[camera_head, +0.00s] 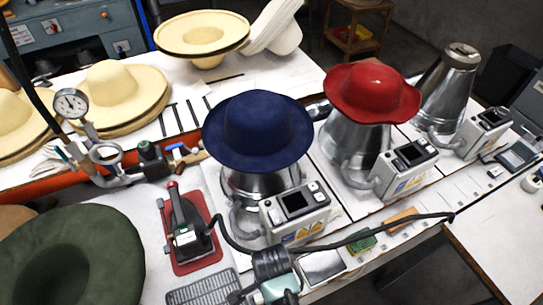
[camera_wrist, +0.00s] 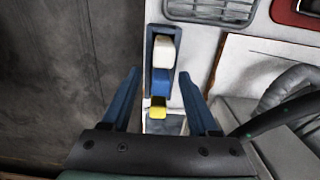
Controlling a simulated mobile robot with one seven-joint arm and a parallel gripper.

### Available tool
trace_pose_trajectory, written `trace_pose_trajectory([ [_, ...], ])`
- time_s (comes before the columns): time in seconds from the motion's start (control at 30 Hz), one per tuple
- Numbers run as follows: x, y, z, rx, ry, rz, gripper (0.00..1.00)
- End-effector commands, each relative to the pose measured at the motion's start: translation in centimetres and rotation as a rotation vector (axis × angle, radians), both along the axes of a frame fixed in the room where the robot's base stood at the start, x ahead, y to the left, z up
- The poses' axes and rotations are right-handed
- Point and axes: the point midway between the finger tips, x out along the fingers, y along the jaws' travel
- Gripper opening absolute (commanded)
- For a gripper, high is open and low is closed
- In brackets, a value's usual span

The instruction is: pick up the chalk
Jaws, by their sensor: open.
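In the wrist view, three small blocks that look like chalk lie in a row in a narrow dark blue holder (camera_wrist: 150,62). The white block (camera_wrist: 164,50) is farthest, the blue block (camera_wrist: 161,82) is in the middle, and the yellow block (camera_wrist: 157,107) is nearest. My gripper (camera_wrist: 158,72) is open and empty, with one dark blue finger on each side of the row in the picture. Its height above the blocks is hard to judge. I cannot make out the chalk or my gripper in the head view.
A metal grate (camera_head: 205,288) and a red pad with an iron (camera_head: 185,225) lie on the white table. A dark blue hat (camera_head: 258,130) and a red hat (camera_head: 372,92) sit on metal forms. A black cable (camera_wrist: 282,114) runs right of my gripper. Grey floor lies left.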

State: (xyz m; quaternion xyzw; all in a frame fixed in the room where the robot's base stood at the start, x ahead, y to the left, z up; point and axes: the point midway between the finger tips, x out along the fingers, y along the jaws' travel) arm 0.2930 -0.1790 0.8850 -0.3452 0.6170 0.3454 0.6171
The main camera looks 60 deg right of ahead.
Motion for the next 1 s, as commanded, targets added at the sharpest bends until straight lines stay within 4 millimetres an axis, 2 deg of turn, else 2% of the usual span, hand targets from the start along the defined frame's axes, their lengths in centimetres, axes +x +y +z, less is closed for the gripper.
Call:
trace_pose_trajectory([
  [0.23, 0.02, -0.01, -0.15, 0.0, 0.0, 0.001, 0.59],
  [0.57, 0.02, 0.0, -0.12, 0.0, 0.0, 0.001, 0.0],
  [1.0, 0.07, -0.04, 0.22, -0.001, -0.002, 0.001, 0.0],
])
